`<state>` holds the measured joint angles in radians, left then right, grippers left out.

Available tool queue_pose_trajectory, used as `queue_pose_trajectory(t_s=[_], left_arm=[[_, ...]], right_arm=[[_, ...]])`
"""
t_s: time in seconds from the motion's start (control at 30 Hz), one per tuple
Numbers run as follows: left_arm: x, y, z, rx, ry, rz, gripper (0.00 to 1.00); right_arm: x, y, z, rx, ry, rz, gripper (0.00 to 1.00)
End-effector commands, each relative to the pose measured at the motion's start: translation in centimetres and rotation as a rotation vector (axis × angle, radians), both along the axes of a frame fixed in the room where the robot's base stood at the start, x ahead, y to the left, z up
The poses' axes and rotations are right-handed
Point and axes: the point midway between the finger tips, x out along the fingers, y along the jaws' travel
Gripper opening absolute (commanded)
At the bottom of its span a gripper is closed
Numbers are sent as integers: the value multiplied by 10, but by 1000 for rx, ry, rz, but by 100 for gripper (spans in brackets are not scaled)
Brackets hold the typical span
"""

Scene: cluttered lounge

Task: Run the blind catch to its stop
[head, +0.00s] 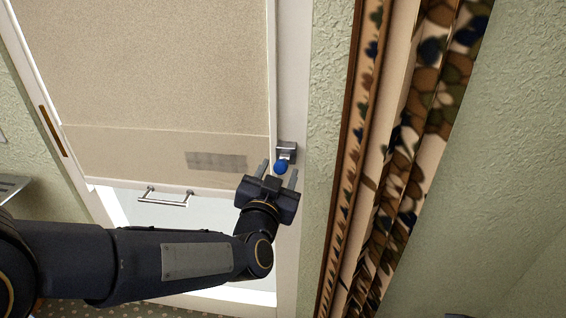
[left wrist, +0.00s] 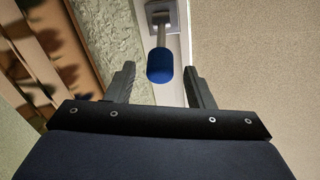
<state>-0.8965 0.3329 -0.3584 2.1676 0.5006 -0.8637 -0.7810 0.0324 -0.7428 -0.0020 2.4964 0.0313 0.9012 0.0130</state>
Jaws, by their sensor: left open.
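The blind catch is a small grey metal plate (head: 287,149) on the white frame at the blind's right edge, with a blue knob (head: 281,167) on it. In the left wrist view the blue knob (left wrist: 160,66) sits on a thin metal stem that runs up to the plate (left wrist: 161,14). In the left wrist view a gap shows between the knob and each finger. The beige blind (head: 160,80) hangs most of the way down. My right gripper is not in view.
A metal pull bar (head: 163,198) sits at the blind's bottom edge. Pale window shows below it. A patterned curtain (head: 400,150) hangs close on the right, past a strip of green textured wall (head: 328,100). A metal shelf edge (head: 12,187) shows at the far left.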

Motion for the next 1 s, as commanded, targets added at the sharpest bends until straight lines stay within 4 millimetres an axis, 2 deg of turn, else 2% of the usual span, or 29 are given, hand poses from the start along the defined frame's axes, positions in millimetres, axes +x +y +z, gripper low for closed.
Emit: queue_pose_trajectory(t_s=[0.1, 0.3, 0.67, 1.0], left_arm=[[21, -3, -1, 1, 0, 2, 48], [43, -8, 0, -1, 1, -1, 48], [48, -9, 0, -3, 2, -2, 47], [48, -9, 0, -3, 2, -2, 4]], right_arm=[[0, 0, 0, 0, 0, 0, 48], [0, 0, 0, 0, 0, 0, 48], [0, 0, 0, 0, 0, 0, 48], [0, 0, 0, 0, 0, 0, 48]])
